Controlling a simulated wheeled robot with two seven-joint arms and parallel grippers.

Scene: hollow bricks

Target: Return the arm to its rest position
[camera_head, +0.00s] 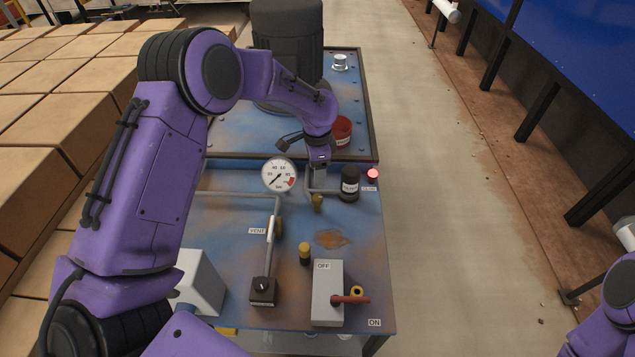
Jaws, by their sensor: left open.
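My purple left arm rises from the lower left, bends at a large black-ringed elbow and reaches over the blue panel table (226,240). My left gripper (302,154) is open and empty above the middle of the table. It is just right of and above the round pressure gauge (279,175), and left of the black knob (349,183). Whether it touches the pipe below it I cannot tell. At the lower right edge only part of my purple right arm shows; its gripper is out of view.
The table also carries a vent lever (270,243), a grey switch box (327,292) with a red handle, a red cup-like part (342,131) and a lit red lamp (372,174). Stacked bricks (55,120) fill the left. The floor (430,200) right of the table is clear.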

